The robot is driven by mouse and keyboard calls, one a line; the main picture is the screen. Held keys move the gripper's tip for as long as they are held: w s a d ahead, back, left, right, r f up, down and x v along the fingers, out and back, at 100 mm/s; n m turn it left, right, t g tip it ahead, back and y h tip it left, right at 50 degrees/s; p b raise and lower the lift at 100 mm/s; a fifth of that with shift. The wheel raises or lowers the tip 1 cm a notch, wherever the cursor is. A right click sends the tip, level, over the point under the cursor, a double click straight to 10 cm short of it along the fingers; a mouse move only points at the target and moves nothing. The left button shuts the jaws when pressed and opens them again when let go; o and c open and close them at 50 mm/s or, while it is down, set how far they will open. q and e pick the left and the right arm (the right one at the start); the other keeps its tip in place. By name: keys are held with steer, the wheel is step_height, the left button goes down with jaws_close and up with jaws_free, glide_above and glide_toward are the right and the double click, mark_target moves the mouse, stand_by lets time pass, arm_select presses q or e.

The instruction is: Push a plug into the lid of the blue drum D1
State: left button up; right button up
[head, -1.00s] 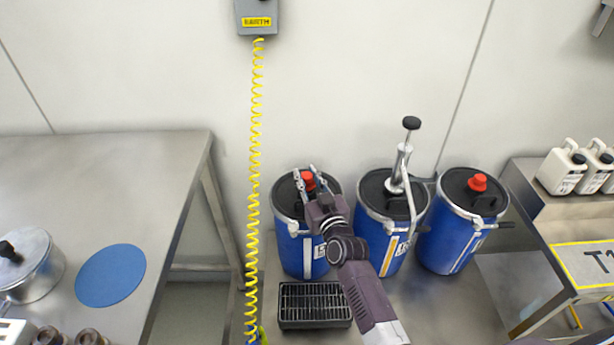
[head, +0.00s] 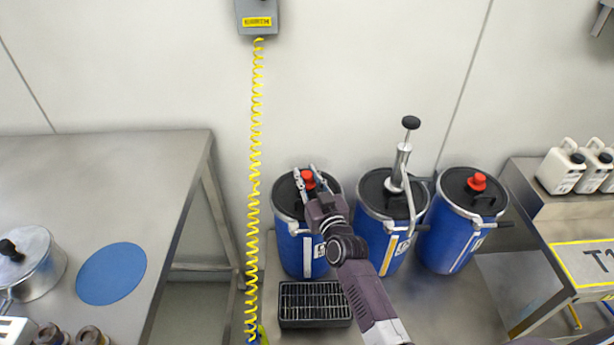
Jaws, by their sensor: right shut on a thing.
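Three blue drums with black lids and metal rings stand in a row; I cannot read which is D1. The left drum (head: 292,245) has a red plug (head: 308,179) at its lid. My right gripper (head: 307,178) is over that lid, shut on the red plug, with a finger on either side of it. I cannot tell how deep the plug sits. The middle drum (head: 372,240) carries a hand pump (head: 402,165). The right drum (head: 450,238) has a red plug (head: 477,181) on its lid. My left gripper is not in view.
A black grated tray (head: 314,304) lies in front of the left drum. A yellow coiled cord (head: 255,150) hangs beside it from a grey box (head: 257,16). A steel table (head: 150,180) with a pot (head: 35,265) is at left. White jugs (head: 562,168) stand at right.

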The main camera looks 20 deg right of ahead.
steer(key=shift+s+a+f, duration=0.1)
steer(key=shift+s+f, duration=0.05)
steer(key=shift+f, duration=0.8)
steer(key=o, duration=1.1)
steer(key=shift+s, duration=0.1)
steer(key=shift+s+f+g, duration=0.1)
steer(key=shift+s+g, duration=0.2)
steer(key=shift+s, duration=0.25)
steer(key=s, duration=0.3)
steer(key=s+r, duration=0.1)
steer(key=s, duration=0.3)
steer(key=s+r, duration=0.1)
steer(key=s, duration=0.2)
steer(key=shift+s+d+r, duration=0.2)
steer(key=shift+d, duration=0.1)
